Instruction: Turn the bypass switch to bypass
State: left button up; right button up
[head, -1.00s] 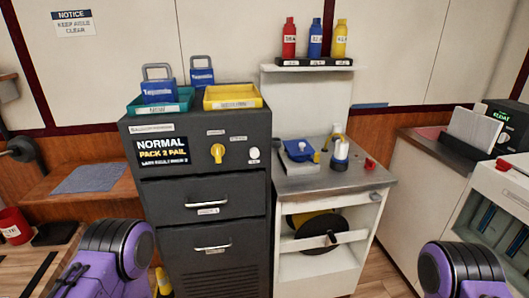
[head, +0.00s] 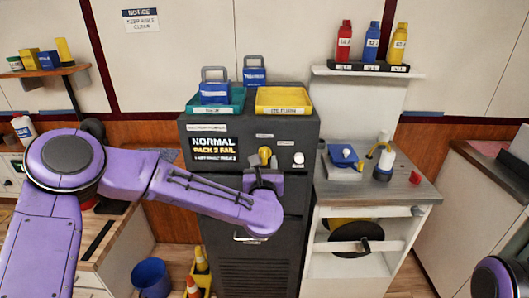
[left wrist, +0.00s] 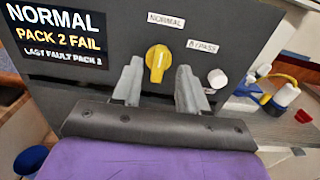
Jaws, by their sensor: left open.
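The yellow bypass switch (left wrist: 158,62) is a rotary knob on the dark cabinet front. In the left wrist view its pointer end leans up toward the NORMAL label (left wrist: 166,20); the BYPASS label (left wrist: 202,46) is to its right. The switch also shows in the head view (head: 264,153). My left gripper (left wrist: 160,82) is open and empty, its two grey fingers either side of and just below the switch. I cannot tell whether they touch it. The left gripper shows in the head view (head: 264,177) at the cabinet front. My right gripper is out of view.
A white knob (left wrist: 217,78) sits right of the switch. The display (head: 215,149) reads NORMAL, PACK 2 FAIL. A bench (head: 410,190) with bottles is at the right. Small cones and a blue bin (head: 151,277) are on the floor.

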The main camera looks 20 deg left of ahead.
aim_at(265, 154)
pick_arm(q)
jog(key=x, duration=0.3)
jog(key=shift+p, duration=0.35)
jog(key=shift+w+a+f, duration=0.1)
jog(key=shift+w, duration=0.3)
grip_shut()
